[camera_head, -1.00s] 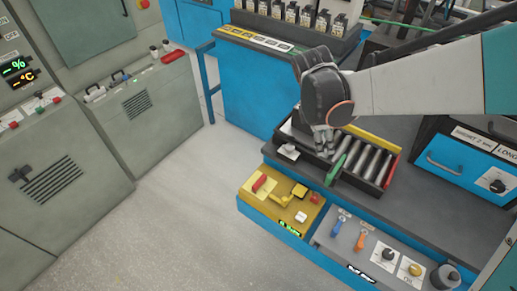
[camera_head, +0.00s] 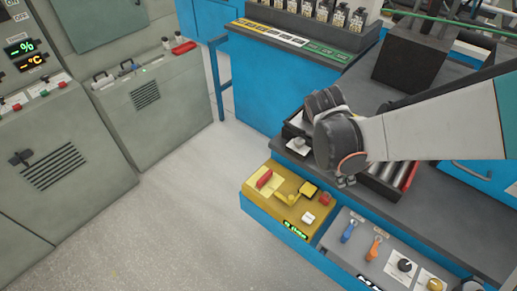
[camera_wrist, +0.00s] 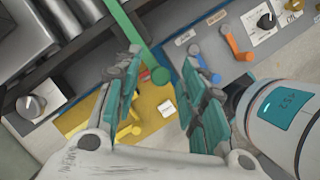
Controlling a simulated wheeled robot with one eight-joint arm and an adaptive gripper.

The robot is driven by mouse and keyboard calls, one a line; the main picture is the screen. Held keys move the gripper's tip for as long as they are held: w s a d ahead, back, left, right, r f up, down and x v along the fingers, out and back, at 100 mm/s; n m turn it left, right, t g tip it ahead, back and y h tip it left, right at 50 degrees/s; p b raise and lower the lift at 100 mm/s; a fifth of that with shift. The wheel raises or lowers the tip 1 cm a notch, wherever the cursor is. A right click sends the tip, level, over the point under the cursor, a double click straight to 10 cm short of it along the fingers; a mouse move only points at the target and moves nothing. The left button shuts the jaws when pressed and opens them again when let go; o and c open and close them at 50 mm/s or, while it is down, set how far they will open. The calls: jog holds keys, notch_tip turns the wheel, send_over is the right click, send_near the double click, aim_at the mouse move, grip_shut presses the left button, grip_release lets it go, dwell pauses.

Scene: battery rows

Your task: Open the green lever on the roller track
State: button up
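The green lever (camera_wrist: 127,28) shows in the wrist view as a long flat bar running from the roller track's dark frame down to a rounded end. That end lies between the tips of my gripper (camera_wrist: 162,64). The fingers stand apart, and whether either touches the lever I cannot tell. The roller track (camera_head: 402,172) shows its metal rollers behind my wrist in the head view; the rollers (camera_wrist: 85,18) also show in the wrist view. In the head view my gripper (camera_head: 345,181) is at the track's front side and the lever is hidden.
A yellow control box (camera_head: 283,201) with a red switch sits below and left of my gripper. A grey panel (camera_head: 372,262) with blue and orange levers and knobs is to its right. A pale knob (camera_head: 298,146) stands left of my wrist. Open floor lies left.

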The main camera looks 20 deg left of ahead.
jog(key=shift+b+x, duration=0.4)
jog(key=shift+x, duration=0.5)
jog(key=shift+s+a, duration=0.1)
jog(key=shift+s, duration=0.05)
grip_shut()
